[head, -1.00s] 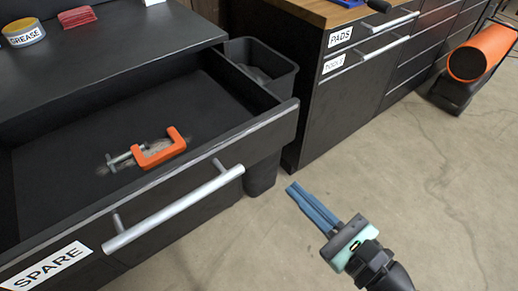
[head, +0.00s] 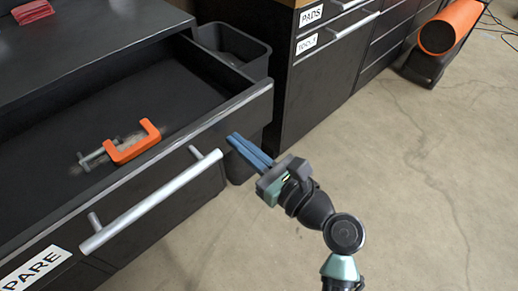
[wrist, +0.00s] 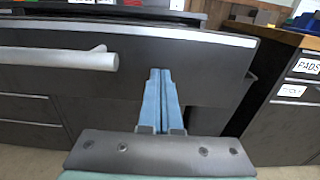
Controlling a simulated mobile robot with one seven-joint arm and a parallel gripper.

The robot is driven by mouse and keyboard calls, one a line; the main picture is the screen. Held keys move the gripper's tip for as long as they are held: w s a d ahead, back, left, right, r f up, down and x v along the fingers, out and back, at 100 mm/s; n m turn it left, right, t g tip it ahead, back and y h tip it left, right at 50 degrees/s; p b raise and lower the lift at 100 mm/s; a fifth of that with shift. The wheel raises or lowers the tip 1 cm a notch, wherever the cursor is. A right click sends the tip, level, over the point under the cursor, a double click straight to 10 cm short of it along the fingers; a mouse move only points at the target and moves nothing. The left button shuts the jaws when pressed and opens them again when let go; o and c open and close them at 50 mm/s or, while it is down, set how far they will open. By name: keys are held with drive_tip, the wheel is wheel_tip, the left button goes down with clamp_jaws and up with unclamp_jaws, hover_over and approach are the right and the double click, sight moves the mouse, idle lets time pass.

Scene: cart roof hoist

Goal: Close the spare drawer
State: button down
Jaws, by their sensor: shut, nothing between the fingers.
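The spare drawer (head: 205,132) is pulled open at the left in the head view, with a silver bar handle (head: 150,203) and a white label (head: 38,268) partly cut off at the picture's edge. An orange clamp (head: 134,146) lies inside it. My gripper (head: 237,140) is shut and empty, its blue fingers pointing at the drawer front near its right end, right of the handle. In the wrist view the shut fingers (wrist: 161,75) stand before the drawer front (wrist: 215,75), and the handle (wrist: 85,57) is to their left. I cannot tell whether the fingertips touch the front.
A dark bin (head: 232,48) stands behind the drawer's right end. A cabinet with drawers labelled PADS (head: 312,14) and another label stands to its right. An orange tube-like object (head: 450,27) is at the far right. The concrete floor on the right is clear.

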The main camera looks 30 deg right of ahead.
drive_tip(key=shift+w+a, duration=0.1)
drive_tip(key=shift+w, duration=0.35)
drive_tip(key=shift+w, duration=0.1)
